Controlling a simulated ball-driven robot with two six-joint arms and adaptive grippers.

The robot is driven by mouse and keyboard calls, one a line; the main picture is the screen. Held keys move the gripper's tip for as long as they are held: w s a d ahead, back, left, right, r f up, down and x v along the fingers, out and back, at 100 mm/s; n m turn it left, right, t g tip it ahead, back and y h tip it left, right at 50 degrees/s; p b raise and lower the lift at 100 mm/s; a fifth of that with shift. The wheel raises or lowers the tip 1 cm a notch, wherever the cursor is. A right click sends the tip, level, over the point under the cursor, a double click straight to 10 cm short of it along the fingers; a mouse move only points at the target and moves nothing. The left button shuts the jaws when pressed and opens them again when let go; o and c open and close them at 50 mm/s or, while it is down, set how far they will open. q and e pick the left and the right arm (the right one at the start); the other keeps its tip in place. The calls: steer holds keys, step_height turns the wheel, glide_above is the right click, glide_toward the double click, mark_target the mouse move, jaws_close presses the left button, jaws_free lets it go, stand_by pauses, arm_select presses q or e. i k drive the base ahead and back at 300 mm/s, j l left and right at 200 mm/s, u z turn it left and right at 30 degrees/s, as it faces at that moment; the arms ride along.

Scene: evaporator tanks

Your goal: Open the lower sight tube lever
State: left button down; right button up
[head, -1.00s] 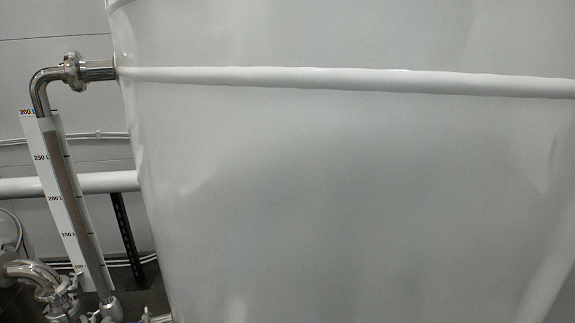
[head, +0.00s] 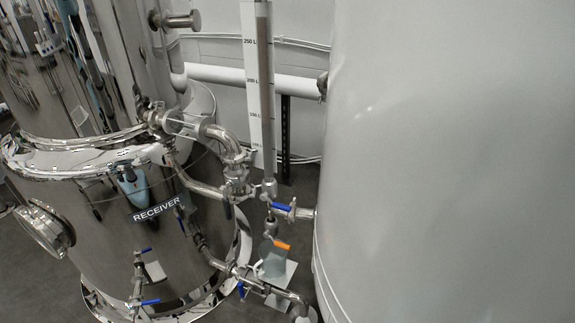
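The sight tube (head: 264,100) stands upright before a white scale with litre marks, between the steel receiver and the white tank. At its foot, a blue lever (head: 281,206) sits on a valve on the short pipe into the white tank. The lever lies roughly along that pipe. Below it, an orange lever (head: 282,245) sits on a vertical fitting under the tube and points right. I cannot tell by label which is the lower sight tube lever. Neither of my grippers is in view.
The white tank (head: 450,160) fills the right side. The steel receiver (head: 110,225) stands at left, with pipes and more blue levers (head: 150,301) near its base. A clear container (head: 272,262) stands below the orange lever. Dark floor shows at lower left.

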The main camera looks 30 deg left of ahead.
mark_target(266, 235)
steer(key=u, duration=1.15)
